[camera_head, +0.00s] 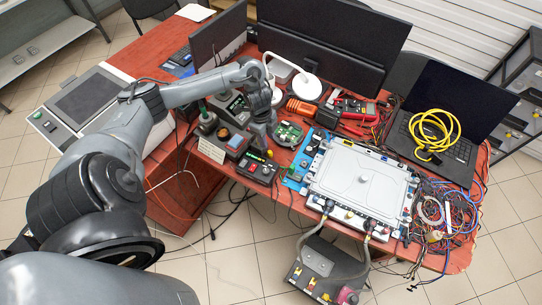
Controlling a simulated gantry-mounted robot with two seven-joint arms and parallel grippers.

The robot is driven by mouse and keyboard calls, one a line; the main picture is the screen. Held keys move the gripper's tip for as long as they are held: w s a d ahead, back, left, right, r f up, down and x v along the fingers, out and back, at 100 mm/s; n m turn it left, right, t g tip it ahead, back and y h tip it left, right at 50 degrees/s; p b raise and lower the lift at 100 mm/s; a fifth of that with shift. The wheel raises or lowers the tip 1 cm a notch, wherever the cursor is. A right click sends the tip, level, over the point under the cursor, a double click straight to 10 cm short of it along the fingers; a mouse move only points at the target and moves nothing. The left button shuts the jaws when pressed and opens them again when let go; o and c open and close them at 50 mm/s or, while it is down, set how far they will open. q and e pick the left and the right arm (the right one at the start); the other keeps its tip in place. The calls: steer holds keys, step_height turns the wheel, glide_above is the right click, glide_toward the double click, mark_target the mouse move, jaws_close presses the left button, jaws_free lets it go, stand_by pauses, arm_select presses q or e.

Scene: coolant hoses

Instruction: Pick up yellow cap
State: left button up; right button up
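My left arm reaches in from the left, and its gripper (263,147) points down over the left-middle of the red-brown table. A tiny yellow spot (270,153) shows right at its fingertips; it may be the yellow cap, but it is too small to be sure. I cannot tell whether the fingers are open or shut, or whether they touch it. A light grey battery-like box (362,180) lies right of the gripper, with dark hoses (368,250) at its front edge. My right gripper is not in view.
Small instruments (258,168) and a green circuit board (289,132) crowd the gripper. A white lamp (306,86), monitors (325,45) and a laptop (455,110) with coiled yellow cable (434,130) stand behind and right. Tangled wires (450,212) cover the right end. A grey-topped unit (330,268) sits below the front edge.

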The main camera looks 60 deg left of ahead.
mark_target(269, 151)
arm_select(q)
steer(key=f, duration=0.2)
steer(key=shift+d+f, duration=0.2)
steer(key=shift+f, duration=0.2)
steer(key=shift+w+d+f+b, duration=0.15)
steer(key=shift+f+b, duration=0.25)
steer(key=shift+f, duration=0.95)
steer(key=shift+w+f+b, duration=0.15)
steer(key=shift+f+b, duration=0.25)
steer(key=shift+f, duration=0.95)
jaws_close()
